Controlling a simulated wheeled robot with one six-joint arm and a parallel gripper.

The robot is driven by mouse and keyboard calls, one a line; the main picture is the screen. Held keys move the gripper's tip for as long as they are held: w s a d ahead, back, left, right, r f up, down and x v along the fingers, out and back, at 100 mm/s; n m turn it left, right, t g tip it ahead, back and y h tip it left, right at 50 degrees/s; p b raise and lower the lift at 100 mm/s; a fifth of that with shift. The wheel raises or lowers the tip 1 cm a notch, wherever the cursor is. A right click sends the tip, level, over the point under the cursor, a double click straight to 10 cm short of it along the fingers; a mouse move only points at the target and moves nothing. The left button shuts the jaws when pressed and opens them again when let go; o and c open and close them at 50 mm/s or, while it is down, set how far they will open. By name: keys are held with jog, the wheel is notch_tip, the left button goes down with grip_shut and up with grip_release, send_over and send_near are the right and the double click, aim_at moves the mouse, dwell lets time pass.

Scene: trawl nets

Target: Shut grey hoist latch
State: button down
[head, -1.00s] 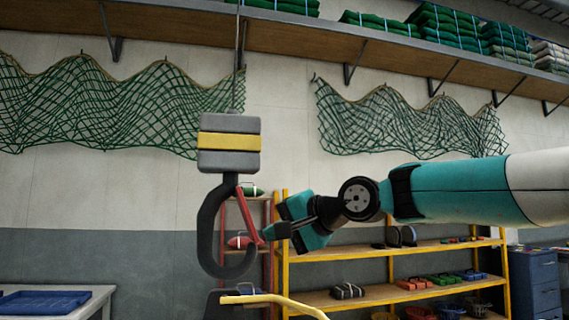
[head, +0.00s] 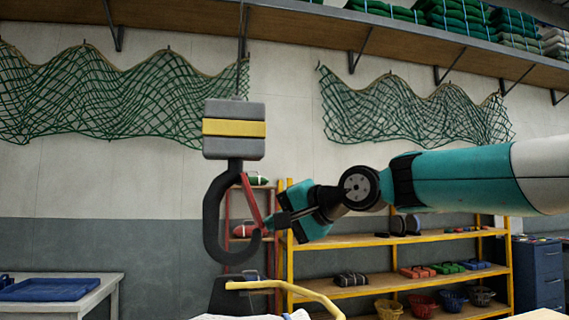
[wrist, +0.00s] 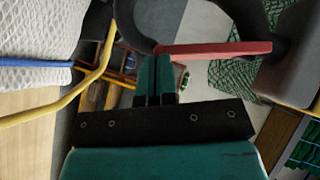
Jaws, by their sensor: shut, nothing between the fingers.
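The grey hoist block (head: 235,147) with a yellow band hangs from a cable, with a dark hook (head: 213,220) below it. The red latch (head: 252,198) slants from the hook's shank down to its tip. In the wrist view the latch (wrist: 225,48) runs across the hook's mouth, its free end by the hook tip. Any small gap there cannot be told. My gripper (head: 273,222) is shut and empty, its fingertips at the latch's lower end from the right. In the wrist view the fingertips (wrist: 155,60) are close beside that end; contact is not clear.
A curved yellow bar (head: 290,286) lies below the hook, near a white netted bundle (wrist: 35,38) with a blue band. A yellow shelf rack (head: 400,240) and a red rack stand behind. A table with a blue tray (head: 50,289) is at left.

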jog(key=w+d+b+v, duration=0.1)
jog(key=w+v, duration=0.1)
jog(key=v, duration=1)
jog(key=shift+d, duration=0.55)
